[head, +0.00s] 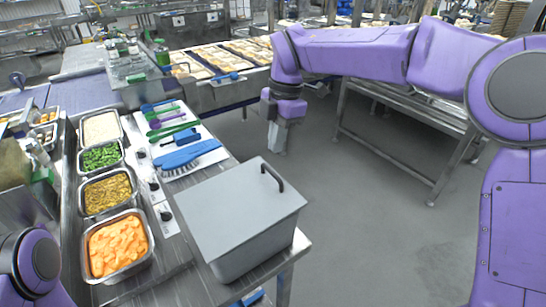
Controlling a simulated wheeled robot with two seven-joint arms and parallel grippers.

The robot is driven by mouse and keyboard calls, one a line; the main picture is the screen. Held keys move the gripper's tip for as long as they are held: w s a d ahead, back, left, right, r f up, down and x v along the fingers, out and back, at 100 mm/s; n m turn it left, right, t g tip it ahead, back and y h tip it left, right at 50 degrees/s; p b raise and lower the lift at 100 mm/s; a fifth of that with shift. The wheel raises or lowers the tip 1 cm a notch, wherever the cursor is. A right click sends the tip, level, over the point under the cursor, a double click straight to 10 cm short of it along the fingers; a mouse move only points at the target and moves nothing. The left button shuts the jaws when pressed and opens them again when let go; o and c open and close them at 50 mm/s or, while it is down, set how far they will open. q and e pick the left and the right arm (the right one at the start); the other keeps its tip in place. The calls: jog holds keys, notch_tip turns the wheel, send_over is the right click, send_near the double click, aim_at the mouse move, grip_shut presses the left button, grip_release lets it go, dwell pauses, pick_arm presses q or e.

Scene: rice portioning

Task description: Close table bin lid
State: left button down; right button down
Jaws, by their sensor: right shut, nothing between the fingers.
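The table bin (252,262) is a grey box on the near right corner of the steel table. Its flat grey lid (225,205) lies over the top, with a dark bar handle (273,176) near the far right corner. The lid appears to cover the bin. My right gripper (279,150) hangs beyond the bin, over the floor, pointing down; it is shut, empty and apart from the lid. My left arm shows only at the lower left corner; its gripper is out of view.
Steel trays of rice (101,128), green beans (102,158), a yellow-brown food (108,193) and orange slices (117,245) line the table's left. Brushes and utensils lie on a white board (172,140). A conveyor (205,95) runs behind.

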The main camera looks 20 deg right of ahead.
aim_at(271, 170)
jog(key=f, duration=0.2)
jog(key=f+p, duration=0.1)
jog(key=f, duration=0.1)
jog(key=shift+s+a+f, duration=0.1)
jog(key=shift+a, duration=0.25)
jog(key=shift+s+f, duration=0.15)
jog(key=shift+f, duration=0.3)
jog(key=shift+w+a+f, duration=0.1)
jog(key=shift+w+f, duration=0.1)
